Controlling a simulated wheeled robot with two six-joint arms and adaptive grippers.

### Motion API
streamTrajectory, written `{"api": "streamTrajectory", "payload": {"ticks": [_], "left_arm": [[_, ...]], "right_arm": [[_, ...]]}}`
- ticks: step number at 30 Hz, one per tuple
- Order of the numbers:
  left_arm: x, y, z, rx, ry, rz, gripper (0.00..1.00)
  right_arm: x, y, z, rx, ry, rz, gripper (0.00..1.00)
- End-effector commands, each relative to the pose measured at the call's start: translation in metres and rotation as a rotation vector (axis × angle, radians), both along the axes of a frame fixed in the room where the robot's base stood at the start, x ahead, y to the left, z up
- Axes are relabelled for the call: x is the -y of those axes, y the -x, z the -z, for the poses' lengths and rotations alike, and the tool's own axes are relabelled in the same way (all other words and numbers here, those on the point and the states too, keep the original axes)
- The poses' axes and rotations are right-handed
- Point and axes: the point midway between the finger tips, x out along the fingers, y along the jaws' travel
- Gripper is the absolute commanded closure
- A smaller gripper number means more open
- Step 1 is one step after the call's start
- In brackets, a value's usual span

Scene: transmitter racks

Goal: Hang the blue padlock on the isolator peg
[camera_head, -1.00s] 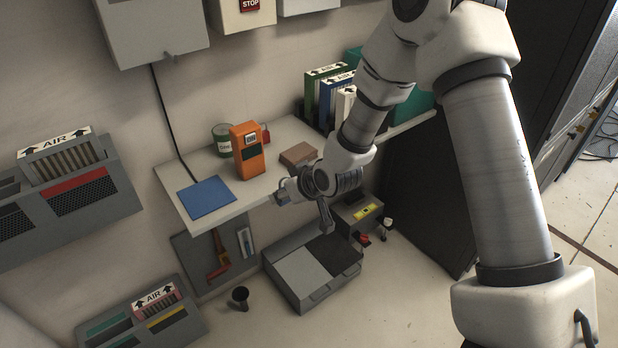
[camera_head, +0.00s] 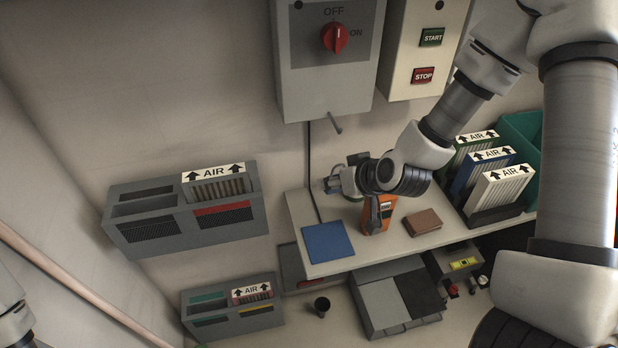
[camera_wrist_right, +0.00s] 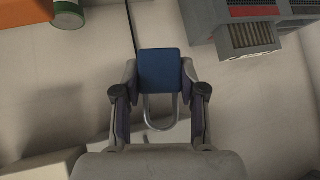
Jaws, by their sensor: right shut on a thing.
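The blue padlock (camera_wrist_right: 161,70) is held between the two fingertips of my right gripper (camera_wrist_right: 160,78) in the right wrist view, its steel shackle on the palm side. In the head view my right gripper (camera_head: 340,184) is above the back of the shelf, near the wall. Only a small bit of blue shows there, mostly hidden by the gripper. The isolator peg (camera_head: 335,122) is a short grey rod sticking out below the grey isolator box (camera_head: 325,85) with its red knob. It is bare, above the gripper and apart from it. My left gripper is out of view.
The shelf (camera_head: 290,205) carries a blue mat (camera_head: 328,244), an orange meter (camera_head: 380,222), a brown block (camera_head: 423,222) and several AIR filters (camera_head: 497,190) at right. A START/STOP box (camera_head: 415,60) hangs right of the isolator. A cable (camera_head: 309,150) runs down the wall.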

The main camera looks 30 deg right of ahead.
Motion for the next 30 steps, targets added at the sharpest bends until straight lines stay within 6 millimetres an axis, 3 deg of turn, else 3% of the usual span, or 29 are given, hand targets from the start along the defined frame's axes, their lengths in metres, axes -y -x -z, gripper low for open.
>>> {"api": "streamTrajectory", "payload": {"ticks": [1, 3, 7, 14, 30], "left_arm": [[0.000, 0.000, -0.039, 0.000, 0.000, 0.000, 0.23], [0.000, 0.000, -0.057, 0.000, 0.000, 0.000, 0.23], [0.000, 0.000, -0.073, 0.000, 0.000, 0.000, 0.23], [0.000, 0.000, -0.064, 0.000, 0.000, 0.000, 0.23], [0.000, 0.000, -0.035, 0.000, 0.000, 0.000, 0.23]], "right_arm": [[0.004, 0.008, -0.039, 0.000, -0.016, -0.001, 0.97], [0.006, 0.017, -0.058, 0.000, -0.020, -0.014, 0.97], [0.007, 0.027, -0.074, -0.001, -0.023, -0.036, 0.97], [0.009, 0.025, -0.069, 0.001, -0.018, -0.045, 0.97], [0.018, -0.012, -0.066, 0.002, -0.018, -0.044, 0.97]]}}
